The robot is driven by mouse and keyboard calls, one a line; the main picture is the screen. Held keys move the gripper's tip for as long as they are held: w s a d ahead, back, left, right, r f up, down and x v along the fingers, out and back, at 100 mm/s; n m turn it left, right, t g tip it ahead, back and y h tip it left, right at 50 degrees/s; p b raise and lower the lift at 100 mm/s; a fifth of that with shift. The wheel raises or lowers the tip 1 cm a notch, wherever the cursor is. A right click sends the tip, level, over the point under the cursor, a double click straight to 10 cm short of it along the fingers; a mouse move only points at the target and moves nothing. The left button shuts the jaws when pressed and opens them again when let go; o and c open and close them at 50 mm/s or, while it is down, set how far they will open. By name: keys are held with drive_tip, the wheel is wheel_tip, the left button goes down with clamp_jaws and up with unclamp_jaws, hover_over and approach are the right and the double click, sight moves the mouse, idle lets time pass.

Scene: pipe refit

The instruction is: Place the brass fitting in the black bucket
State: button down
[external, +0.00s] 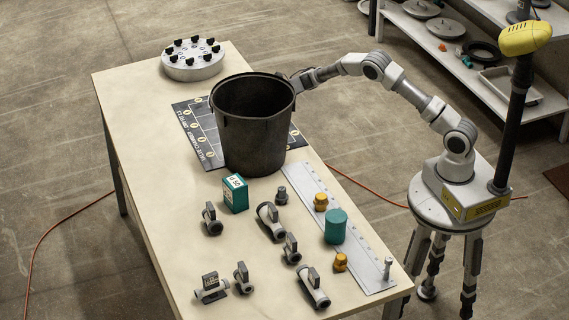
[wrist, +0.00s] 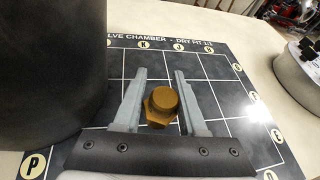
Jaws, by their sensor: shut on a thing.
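The brass fitting (wrist: 161,106), with a hexagonal collar and rounded cap, sits between the fingers of my gripper (wrist: 160,100) in the wrist view. My gripper is shut on it, over the dark grid board. The black bucket (external: 253,130) stands upright on the table in the external view and hides my fingers and the held fitting there. In the wrist view the bucket wall (wrist: 48,70) is close on the left of my gripper. The bucket's floor is not visible. Two other brass pieces, one (external: 321,202) farther back and one (external: 340,262) nearer, stand on the table.
The dark grid board (external: 200,130) lies partly under the bucket. A round grey flange (external: 192,62) with black knobs stands at the far end. A green box (external: 235,193), a teal cylinder (external: 335,227) and several grey valves occupy the near half. The table's left strip is clear.

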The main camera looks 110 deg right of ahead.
drive_tip(key=w+f, duration=0.2)
drive_tip(key=w, duration=0.1)
drive_tip(key=shift+a, duration=0.4)
drive_tip(key=shift+w+f+b, duration=0.1)
drive_tip(key=shift+f+b, duration=0.2)
drive_tip(key=shift+f, duration=1.65)
drive_tip(key=shift+f+b, duration=0.2)
drive_tip(key=shift+b, duration=0.1)
drive_tip(key=shift+c, duration=2.3)
unclamp_jaws()
drive_tip(key=shift+r, duration=0.1)
drive_tip(key=shift+r+p, duration=0.15)
drive_tip(key=shift+p, duration=0.2)
drive_tip(key=v, duration=1)
drive_tip(key=shift+s+a+r, duration=0.1)
drive_tip(key=shift+s, duration=0.25)
drive_tip(key=shift+o, duration=0.5)
drive_tip(key=shift+s+a+r, duration=0.15)
drive_tip(key=shift+s+r, duration=0.1)
drive_tip(key=shift+s, duration=0.35)
